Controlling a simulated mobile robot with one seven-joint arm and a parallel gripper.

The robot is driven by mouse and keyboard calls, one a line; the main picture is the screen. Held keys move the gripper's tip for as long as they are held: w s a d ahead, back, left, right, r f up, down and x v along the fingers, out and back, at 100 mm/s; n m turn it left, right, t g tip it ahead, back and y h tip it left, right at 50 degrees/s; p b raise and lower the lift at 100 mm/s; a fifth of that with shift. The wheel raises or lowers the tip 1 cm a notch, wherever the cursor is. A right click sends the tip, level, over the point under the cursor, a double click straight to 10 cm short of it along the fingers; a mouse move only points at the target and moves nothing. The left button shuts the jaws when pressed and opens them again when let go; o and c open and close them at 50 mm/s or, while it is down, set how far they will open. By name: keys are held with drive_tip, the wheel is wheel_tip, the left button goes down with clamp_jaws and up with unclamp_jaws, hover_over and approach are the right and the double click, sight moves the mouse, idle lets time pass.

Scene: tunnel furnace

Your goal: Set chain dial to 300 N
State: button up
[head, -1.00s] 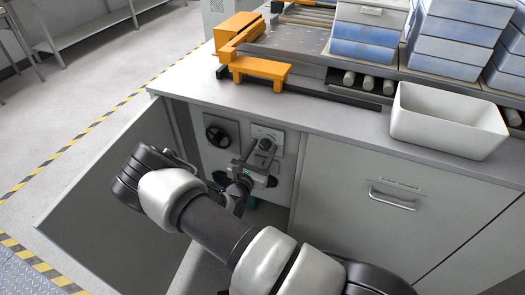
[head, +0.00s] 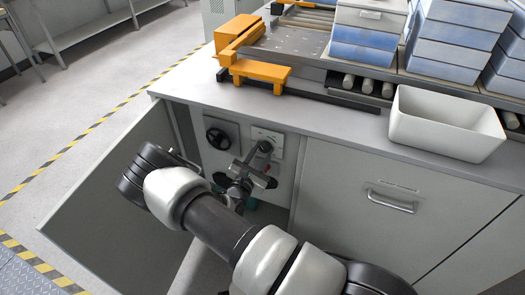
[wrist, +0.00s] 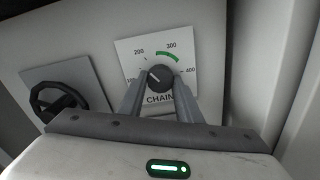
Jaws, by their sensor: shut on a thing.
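The chain dial (wrist: 159,77) is a dark round knob on a white plate lettered CHAIN, with marks 100, 200, 300 and 400. A green arc (wrist: 168,54) lies just below the 300. A light line on the knob seems to point up and left, on the side of 100 and 200; its exact reading is too small to tell. My gripper (wrist: 159,88) is shut on the knob, one finger on each side. In the head view my gripper (head: 264,150) reaches into the open cabinet, and its fingers partly cover the dial plate (head: 275,137).
A dark handwheel (head: 218,138) is beside the dial on the left; it also shows in the wrist view (wrist: 58,102). The open cabinet door (head: 110,195) stands left of my arm. A closed drawer front (head: 350,225) is on the right. The counter edge overhangs above.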

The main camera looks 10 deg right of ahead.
drive_tip(key=m+p, duration=0.1)
drive_tip(key=m, duration=0.5)
drive_tip(key=shift+r+p, duration=0.1)
drive_tip(key=shift+p, duration=0.25)
drive_tip(key=m+p, duration=0.1)
drive_tip(key=m, duration=0.5)
drive_tip(key=shift+a+m, duration=0.1)
drive_tip(key=shift+m, duration=0.2)
drive_tip(key=o, duration=1)
drive_tip(key=shift+o, duration=0.2)
drive_tip(key=p+v, duration=0.2)
drive_tip(key=v, duration=1.5)
drive_tip(key=shift+s, duration=0.2)
